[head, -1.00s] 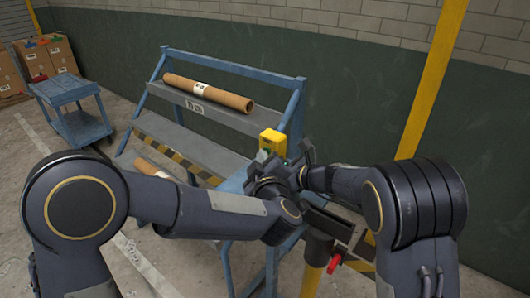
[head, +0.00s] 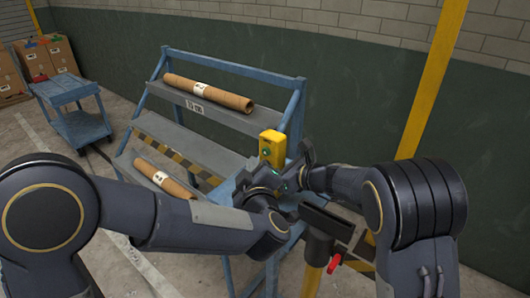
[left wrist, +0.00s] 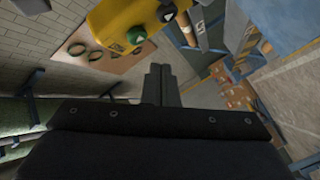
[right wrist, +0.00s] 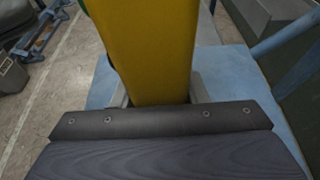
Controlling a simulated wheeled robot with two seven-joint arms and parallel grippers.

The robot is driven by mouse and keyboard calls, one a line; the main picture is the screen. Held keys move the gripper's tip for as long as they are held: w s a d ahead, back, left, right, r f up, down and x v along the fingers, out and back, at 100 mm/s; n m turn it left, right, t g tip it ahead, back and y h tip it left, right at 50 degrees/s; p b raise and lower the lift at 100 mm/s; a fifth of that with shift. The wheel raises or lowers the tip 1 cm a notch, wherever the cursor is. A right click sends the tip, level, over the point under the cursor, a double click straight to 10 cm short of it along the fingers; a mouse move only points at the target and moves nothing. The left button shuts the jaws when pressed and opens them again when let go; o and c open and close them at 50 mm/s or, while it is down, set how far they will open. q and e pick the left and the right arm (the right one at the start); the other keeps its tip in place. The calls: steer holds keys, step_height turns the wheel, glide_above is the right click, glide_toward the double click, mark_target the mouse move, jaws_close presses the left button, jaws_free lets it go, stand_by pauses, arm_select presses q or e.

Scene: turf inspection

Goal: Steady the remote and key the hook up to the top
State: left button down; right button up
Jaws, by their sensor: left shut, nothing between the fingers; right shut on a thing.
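The yellow remote (head: 272,147) stands upright in the head view, in front of the blue rack. Its green button shows in the left wrist view on the remote's face (left wrist: 118,30), beside a second button with a pale arrow. My right gripper (right wrist: 158,92) is shut on the remote's body. My left gripper (left wrist: 161,72) is shut and empty, its fingertips just below the remote in the left wrist picture and apart from the green button. In the head view the wrists partly hide the remote's lower end. I cannot make out the hook.
The blue rack (head: 222,68) holds a brown roll (head: 208,92) on its top shelf and another roll (head: 165,178) lower down. A blue cart (head: 78,110) and cardboard boxes (head: 42,58) stand at left. A yellow post with a dark holder (head: 322,222) is close to my right arm.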

arm_select(q)
steer(key=shift+s+a, duration=0.45)
steer(key=shift+s, duration=0.2)
steer(key=shift+s+a, duration=0.45)
steer(key=shift+s, duration=0.15)
stand_by(0.7)
arm_select(e)
steer(key=o, duration=1.2)
steer(key=shift+o, duration=0.2)
